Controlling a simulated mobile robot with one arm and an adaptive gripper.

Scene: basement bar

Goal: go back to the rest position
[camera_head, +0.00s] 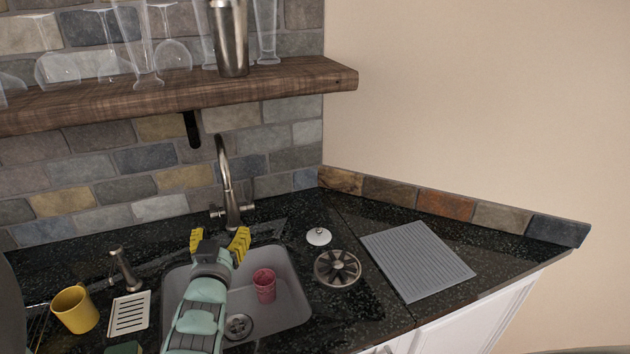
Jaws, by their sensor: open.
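My gripper (219,243) is open and empty, its two yellow fingers spread apart. It is over the back of the grey sink (296,292), in front of the tap (226,180). My arm covers part of the sink's left side. A pink cup (264,287) stands inside the sink, to the right of my gripper and apart from it.
A yellow mug (74,309) and a white slotted soap dish (129,314) are left of the sink. A round strainer (337,268), a white knob-topped stopper (318,236) and a grey ribbed mat (417,260) lie right. A wooden shelf (270,82) with glasses hangs above.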

